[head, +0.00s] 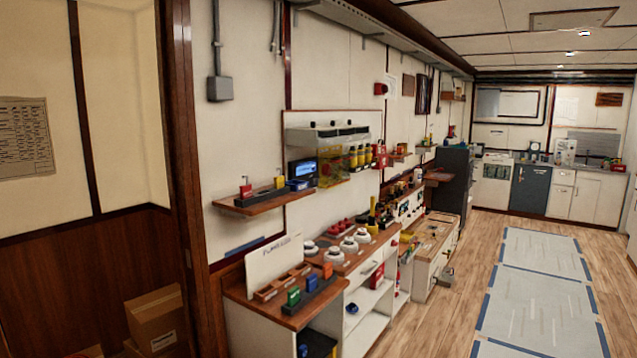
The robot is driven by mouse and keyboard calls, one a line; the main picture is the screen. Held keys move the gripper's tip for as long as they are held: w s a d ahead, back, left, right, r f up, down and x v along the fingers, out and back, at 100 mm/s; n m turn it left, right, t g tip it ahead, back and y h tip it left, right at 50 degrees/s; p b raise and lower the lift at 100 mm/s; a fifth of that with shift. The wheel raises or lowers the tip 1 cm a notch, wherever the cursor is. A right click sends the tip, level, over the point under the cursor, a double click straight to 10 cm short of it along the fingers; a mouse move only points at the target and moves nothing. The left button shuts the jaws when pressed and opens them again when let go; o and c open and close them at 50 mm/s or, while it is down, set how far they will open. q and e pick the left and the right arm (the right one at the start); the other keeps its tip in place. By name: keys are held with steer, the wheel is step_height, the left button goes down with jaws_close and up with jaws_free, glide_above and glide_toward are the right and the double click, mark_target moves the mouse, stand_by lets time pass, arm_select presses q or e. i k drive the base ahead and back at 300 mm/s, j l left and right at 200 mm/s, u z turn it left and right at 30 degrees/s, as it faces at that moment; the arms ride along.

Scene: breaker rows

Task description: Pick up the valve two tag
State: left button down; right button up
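Neither of my grippers is in the head view. I cannot make out which thing is the valve two tag; any lettering is too small to read. Small coloured pieces, green (293,297), blue (309,283) and orange (327,270), stand in a dark strip on the near wooden counter (265,305). A wooden tray (285,282) with compartments lies behind them. A white board (274,257) with lettering leans at the wall. The wall shelf (263,203) above holds a red piece (246,190), a yellow and black piece (279,181) and blue items (298,184).
White round-based items (334,256) and red ones (341,228) stand farther along the counter. Pale floor sheets edged in blue (530,310) lie at the right. The wooden floor (430,325) between is clear.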

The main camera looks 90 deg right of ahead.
mark_target(279, 180)
steer(key=z, duration=2.55)
steer(key=i+l+z, duration=0.1)
steer(key=i+l, duration=0.85)
steer(key=l, duration=0.1)
